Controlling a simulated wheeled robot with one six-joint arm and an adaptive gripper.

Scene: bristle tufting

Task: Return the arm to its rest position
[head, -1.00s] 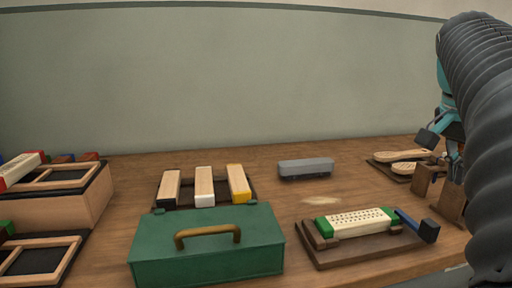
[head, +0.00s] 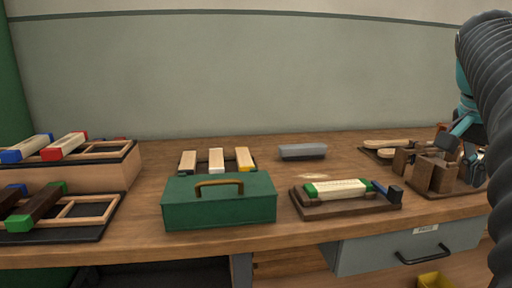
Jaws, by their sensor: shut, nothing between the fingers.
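My arm runs down the right edge of the head view, with a grey ribbed sleeve in front and teal links behind it. My gripper (head: 447,139) is small and partly hidden at the far right, above some brown wooden blocks. It is shut, with nothing seen held in it. Whether its fingertips touch anything below cannot be told.
A green box (head: 220,208) with a handle stands at the bench front. A white perforated block (head: 337,190) with green ends sits on a wooden fixture. Brown blocks (head: 432,175) stand near my arm.

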